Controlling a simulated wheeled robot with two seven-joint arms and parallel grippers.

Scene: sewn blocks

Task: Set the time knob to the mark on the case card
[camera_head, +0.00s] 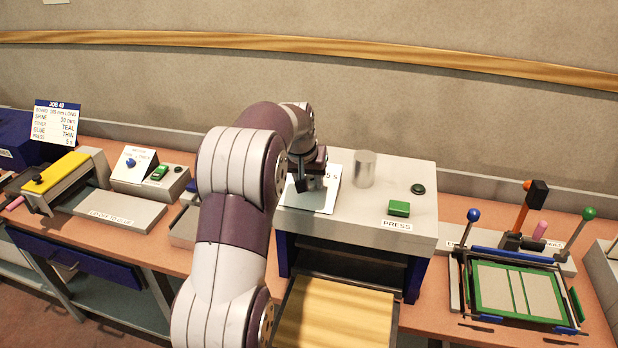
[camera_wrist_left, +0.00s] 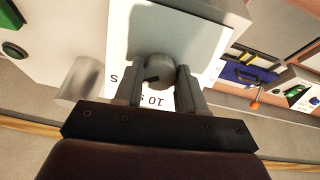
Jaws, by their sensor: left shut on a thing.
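The time knob (camera_wrist_left: 155,68) is a grey round knob with a dark mark on it, on a white dial plate (camera_wrist_left: 120,42) that reads "10 s" and "5 s" in the left wrist view. My left gripper (camera_wrist_left: 158,80) is shut on the knob, one finger on each side. In the head view my left gripper (camera_head: 308,182) reaches down to the dial plate (camera_head: 328,203) on top of the press (camera_head: 290,221) and hides the knob. The case card (camera_head: 56,121), headed JOB 40, stands at the far left; its press line is too small to read surely. My right gripper is not in view.
A clear grey cylinder (camera_head: 365,170), a green button (camera_head: 399,208) and a dark round button (camera_head: 418,189) are on the press top. A wooden board (camera_head: 335,315) lies below. A jig with green frame (camera_head: 517,292) stands right, a yellow-topped device (camera_head: 58,178) left.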

